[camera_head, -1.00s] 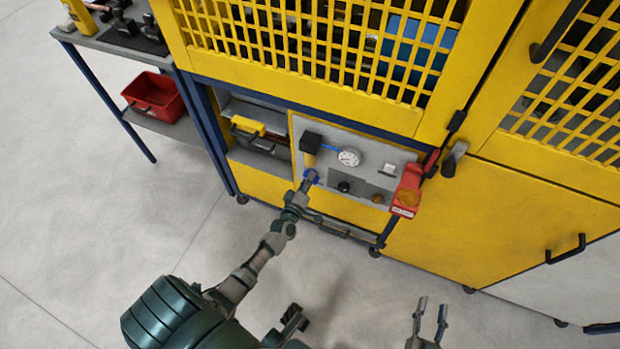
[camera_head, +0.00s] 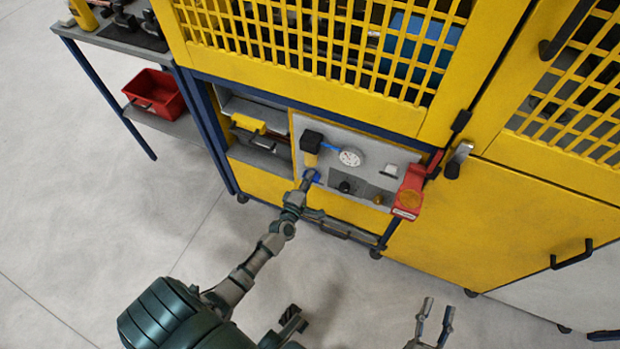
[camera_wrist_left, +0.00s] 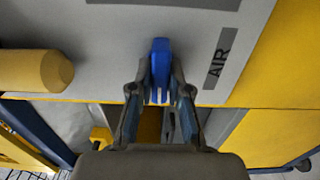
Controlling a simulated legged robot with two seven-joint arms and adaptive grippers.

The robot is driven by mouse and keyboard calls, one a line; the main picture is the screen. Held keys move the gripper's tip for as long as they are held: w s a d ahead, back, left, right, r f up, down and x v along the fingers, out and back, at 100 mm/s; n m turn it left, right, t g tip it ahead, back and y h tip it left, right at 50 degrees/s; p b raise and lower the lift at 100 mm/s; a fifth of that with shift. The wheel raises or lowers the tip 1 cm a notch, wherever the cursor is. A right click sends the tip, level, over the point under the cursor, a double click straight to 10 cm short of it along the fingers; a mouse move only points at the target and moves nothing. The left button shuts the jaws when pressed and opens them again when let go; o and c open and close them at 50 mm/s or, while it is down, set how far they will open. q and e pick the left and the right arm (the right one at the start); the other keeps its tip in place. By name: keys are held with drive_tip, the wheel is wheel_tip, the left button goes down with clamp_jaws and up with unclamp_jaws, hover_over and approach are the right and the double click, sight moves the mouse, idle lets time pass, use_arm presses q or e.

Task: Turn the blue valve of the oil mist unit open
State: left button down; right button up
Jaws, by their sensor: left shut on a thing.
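The blue valve (camera_head: 313,177) sits low on the grey panel (camera_head: 375,150) of the oil mist unit, below a black-topped yellow cylinder (camera_head: 310,150) and a round gauge (camera_head: 350,157). My left gripper (camera_head: 309,178) reaches it from below. In the left wrist view the blue valve handle (camera_wrist_left: 160,68) stands upright between the fingers of my left gripper (camera_wrist_left: 160,88), which are shut on its lower part. The valve body behind the handle is hidden. My right gripper (camera_head: 436,308) is open and empty over the floor at the bottom right.
The panel is set in a yellow machine with mesh guards (camera_head: 320,50). A side table with a red bin (camera_head: 155,93) stands at left. The wrist view shows an AIR label (camera_wrist_left: 218,58).

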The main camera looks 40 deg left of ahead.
use_arm(q)
drive_tip(key=shift+s+a+f, duration=0.1)
drive_tip(key=shift+a+f, duration=0.05)
drive_tip(key=shift+f, duration=0.1)
drive_tip(key=c, duration=1.1)
unclamp_jaws()
drive_tip(key=shift+a, duration=0.1)
drive_tip(key=v, duration=1.2)
